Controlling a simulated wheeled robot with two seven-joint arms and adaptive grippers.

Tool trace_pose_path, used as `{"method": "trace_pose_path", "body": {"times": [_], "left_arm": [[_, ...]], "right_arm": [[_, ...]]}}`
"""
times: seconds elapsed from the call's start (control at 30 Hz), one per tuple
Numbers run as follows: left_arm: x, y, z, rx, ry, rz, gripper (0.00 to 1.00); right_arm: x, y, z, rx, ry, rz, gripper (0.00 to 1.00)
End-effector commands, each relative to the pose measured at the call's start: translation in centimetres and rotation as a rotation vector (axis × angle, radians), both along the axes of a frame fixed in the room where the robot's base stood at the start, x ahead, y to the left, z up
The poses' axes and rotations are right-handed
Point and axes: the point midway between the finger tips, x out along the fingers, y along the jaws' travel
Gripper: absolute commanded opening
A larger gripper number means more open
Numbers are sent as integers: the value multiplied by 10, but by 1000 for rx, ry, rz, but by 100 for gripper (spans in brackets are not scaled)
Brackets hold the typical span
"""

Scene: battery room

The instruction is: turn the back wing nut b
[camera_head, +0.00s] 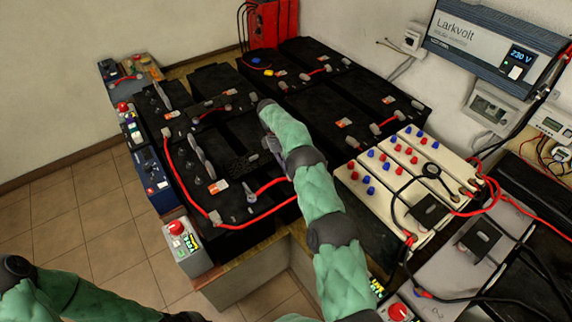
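My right arm crosses the middle of the view, over the black batteries (202,118). Its wrist bends down near the centre, and my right gripper (272,146) is a small dark shape low over the batteries, partly hidden by the arm. I cannot tell whether its fingers are open or touch anything. A grey, wing-shaped fitting (250,196) stands on a front battery, to the left of the arm. I cannot tell which fitting is the back wing nut b; it may be hidden by the arm. My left arm shows at the lower left, with its gripper out of view.
Red cables (184,185) run along the batteries' left and front edges. A box with a red knob (176,228) stands at the front left corner. White batteries (385,178) with red and blue caps are to the right. An inverter (495,42) hangs on the wall.

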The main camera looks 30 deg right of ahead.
Motion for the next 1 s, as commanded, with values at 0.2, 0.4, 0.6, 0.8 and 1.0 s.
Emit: {"method": "trace_pose_path", "body": {"times": [0.2,0.4,0.6,0.8,1.0], "left_arm": [[0,0,-4,0,0,0,0],[0,0,-6,0,0,0,0],[0,0,-7,0,0,0,0],[0,0,-6,0,0,0,0],[0,0,-7,0,0,0,0]], "right_arm": [[-1,0,-2,1,1,-126,0],[-1,-1,-1,0,1,-192,0],[-1,-1,-1,0,2,-216,0],[-2,-1,-1,0,2,-218,0],[-2,-1,-1,0,2,-218,31]]}}
